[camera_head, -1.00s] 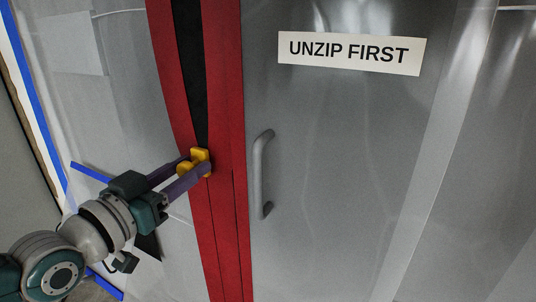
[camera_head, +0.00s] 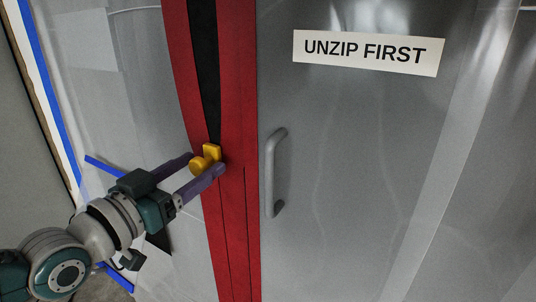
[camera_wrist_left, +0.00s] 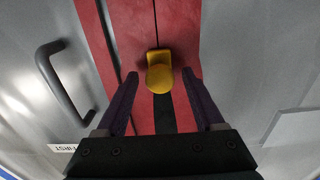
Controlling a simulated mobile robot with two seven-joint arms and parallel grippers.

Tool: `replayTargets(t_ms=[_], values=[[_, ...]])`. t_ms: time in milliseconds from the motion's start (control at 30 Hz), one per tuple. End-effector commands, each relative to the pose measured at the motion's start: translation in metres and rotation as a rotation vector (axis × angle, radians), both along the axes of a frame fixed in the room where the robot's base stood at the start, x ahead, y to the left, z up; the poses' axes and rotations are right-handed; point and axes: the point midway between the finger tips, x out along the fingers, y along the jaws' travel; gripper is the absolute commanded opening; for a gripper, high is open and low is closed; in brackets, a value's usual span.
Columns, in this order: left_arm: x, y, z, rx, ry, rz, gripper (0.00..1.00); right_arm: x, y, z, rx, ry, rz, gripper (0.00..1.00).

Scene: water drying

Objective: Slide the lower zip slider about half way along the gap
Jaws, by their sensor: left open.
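The yellow zip slider (camera_head: 211,153) sits on the red zip strip (camera_head: 239,100) at the lower end of the dark open gap (camera_head: 205,60). Below it the red strips lie together. My left gripper (camera_head: 207,162) is open, with its purple fingers on either side of the slider in the head view. In the left wrist view the slider (camera_wrist_left: 159,72) stands between the open fingertips (camera_wrist_left: 160,74), with room on both sides. I cannot tell whether either finger touches it. My right gripper is not in view.
A grey handle (camera_head: 275,172) stands right of the zip on the translucent sheet. A sign reading UNZIP FIRST (camera_head: 370,52) is above it. Blue tape (camera_head: 42,90) runs along the left edge.

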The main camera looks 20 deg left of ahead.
Motion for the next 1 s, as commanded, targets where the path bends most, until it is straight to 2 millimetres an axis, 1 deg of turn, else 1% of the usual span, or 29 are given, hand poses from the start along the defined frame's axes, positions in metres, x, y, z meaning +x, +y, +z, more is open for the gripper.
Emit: replayTargets(t_ms=[100, 300, 400, 500, 633, 1000], values=[[-0.020, 0.002, 0.001, 0.001, 0.004, 0.000, 0.70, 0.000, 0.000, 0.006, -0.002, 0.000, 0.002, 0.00], [-0.059, 0.005, 0.000, 0.001, 0.004, 0.000, 0.70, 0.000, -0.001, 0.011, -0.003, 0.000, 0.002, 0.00], [-0.074, 0.006, 0.000, 0.001, 0.003, 0.000, 0.70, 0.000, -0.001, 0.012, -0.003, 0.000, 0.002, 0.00], [-0.084, 0.007, 0.001, 0.001, 0.000, 0.000, 0.70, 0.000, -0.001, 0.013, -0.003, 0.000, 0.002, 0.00], [-0.090, 0.007, 0.001, 0.001, 0.000, 0.000, 0.70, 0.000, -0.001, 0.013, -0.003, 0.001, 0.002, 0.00], [-0.090, 0.007, 0.001, 0.001, -0.001, 0.000, 0.70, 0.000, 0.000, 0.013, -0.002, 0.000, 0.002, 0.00]])
